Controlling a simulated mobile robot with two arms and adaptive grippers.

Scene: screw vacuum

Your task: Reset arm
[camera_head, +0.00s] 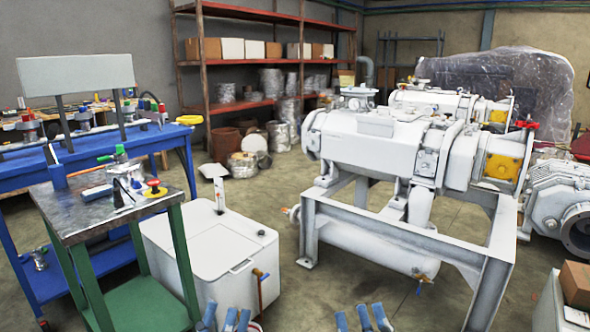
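My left gripper (227,317) shows at the bottom edge, left of centre, in front of the white box. Only its blue fingertips are in view; they stand apart with nothing seen between them. My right gripper (362,317) shows at the bottom edge, right of centre, over the floor. Its blue fingertips also stand apart, with nothing seen between them. The rest of both arms is out of view. The white screw vacuum machine (370,135) stands on a grey metal frame (395,232) ahead and to the right, clear of both grippers.
A small green-legged table (85,215) with tools stands at left, before a blue workbench (160,140). A white box (205,245) stands beside it. A cardboard box (575,284) is at the lower right. A red shelf (250,105) stands at the back. Floor between box and frame is partly clear.

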